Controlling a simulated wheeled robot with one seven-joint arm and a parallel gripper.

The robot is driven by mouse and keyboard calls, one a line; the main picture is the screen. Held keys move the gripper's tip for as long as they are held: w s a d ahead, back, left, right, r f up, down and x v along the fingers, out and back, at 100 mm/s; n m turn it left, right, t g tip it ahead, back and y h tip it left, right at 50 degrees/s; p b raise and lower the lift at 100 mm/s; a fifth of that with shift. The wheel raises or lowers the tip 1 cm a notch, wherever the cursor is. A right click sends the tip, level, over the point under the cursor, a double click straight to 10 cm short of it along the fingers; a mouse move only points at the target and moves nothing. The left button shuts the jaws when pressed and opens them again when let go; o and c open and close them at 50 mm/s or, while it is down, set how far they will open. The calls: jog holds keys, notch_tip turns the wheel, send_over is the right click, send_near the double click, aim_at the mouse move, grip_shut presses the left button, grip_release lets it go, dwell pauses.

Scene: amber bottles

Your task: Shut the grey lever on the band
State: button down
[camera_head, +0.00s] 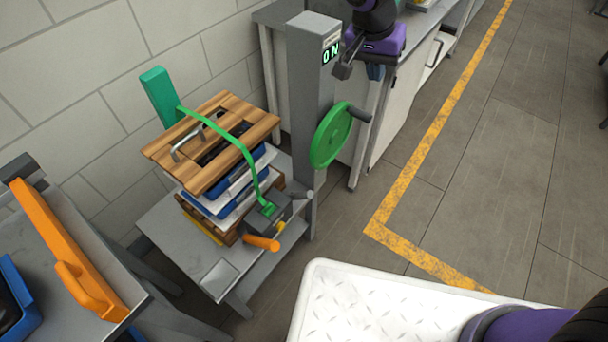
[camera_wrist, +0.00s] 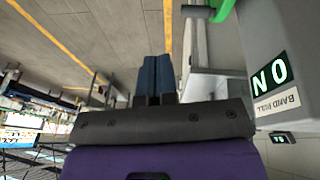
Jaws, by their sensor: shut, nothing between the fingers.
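A green band (camera_head: 236,147) runs over a stack of wooden boards and cases and down its front. At its lower end sits a dark grey buckle block (camera_head: 286,207) with an orange handle (camera_head: 262,243). A grey lever (camera_head: 302,194) appears to stick out from this block to the right, near the post; its exact angle is hard to tell. My gripper (camera_head: 375,72) is high at the top, right of the post, well away from the lever. In the wrist view its blue fingers (camera_wrist: 157,75) are together and empty. The lever does not show in the wrist view.
A grey post (camera_head: 309,110) with an "ON" display and a green handwheel (camera_head: 331,135) stands between my gripper and the stack. The stack rests on a grey table (camera_head: 170,228). Floor on the right is clear.

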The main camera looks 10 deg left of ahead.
jog(key=s+a+f+h, duration=0.1)
jog(key=s+a+f, duration=0.1)
jog(key=a+f, duration=0.95)
send_near(308, 192)
jog(key=shift+m+t, duration=0.3)
jog(key=shift+t, duration=0.1)
jog(key=x, duration=0.6)
jog(key=shift+a+f, duration=0.25)
jog(key=shift+f, duration=0.05)
jog(key=shift+s+d+f, duration=0.1)
jog(key=shift+d+f, duration=0.2)
jog(key=shift+f, duration=0.1)
jog(key=s+d+f, duration=0.2)
jog(key=d+f, duration=0.2)
jog(key=shift+d+f, duration=0.2)
jog(key=shift+d, duration=0.2)
jog(key=shift+r, duration=0.1)
